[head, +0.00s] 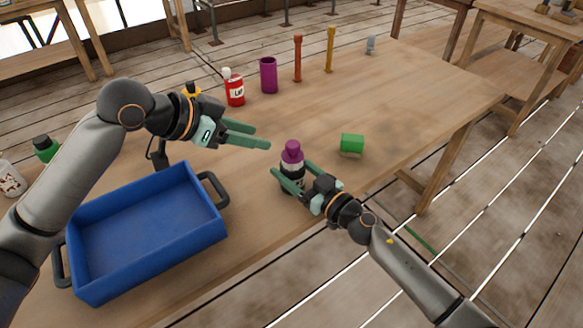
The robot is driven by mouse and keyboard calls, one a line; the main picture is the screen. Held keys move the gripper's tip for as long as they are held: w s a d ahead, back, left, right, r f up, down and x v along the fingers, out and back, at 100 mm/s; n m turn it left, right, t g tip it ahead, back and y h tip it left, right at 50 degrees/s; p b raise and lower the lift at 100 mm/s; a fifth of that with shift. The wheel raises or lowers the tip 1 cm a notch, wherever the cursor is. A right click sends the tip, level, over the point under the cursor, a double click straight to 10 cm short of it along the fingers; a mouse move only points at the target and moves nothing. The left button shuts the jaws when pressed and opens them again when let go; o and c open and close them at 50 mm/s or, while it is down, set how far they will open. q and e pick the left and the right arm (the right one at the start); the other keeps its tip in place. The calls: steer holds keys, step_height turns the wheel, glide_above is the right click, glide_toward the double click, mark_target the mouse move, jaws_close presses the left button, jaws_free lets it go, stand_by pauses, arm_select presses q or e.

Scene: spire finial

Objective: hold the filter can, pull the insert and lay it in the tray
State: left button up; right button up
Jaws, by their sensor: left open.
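The filter can (291,184), dark with a pale band, stands upright on the table near its front edge. The purple insert (292,152) sticks up from its top. My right gripper (291,173) comes in from the lower right with a finger on each side of the can and appears shut on it; the fingers hide part of the can. My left gripper (266,138) is open and empty, up and left of the insert and apart from it. The blue tray (190,252) is at the left, empty, with dark handles.
A red bottle (234,88), purple cup (268,75), orange post (297,58) and yellow post (330,49) stand at the back. The table's right part is clear.

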steer(key=c, duration=0.9)
stand_by(0.5)
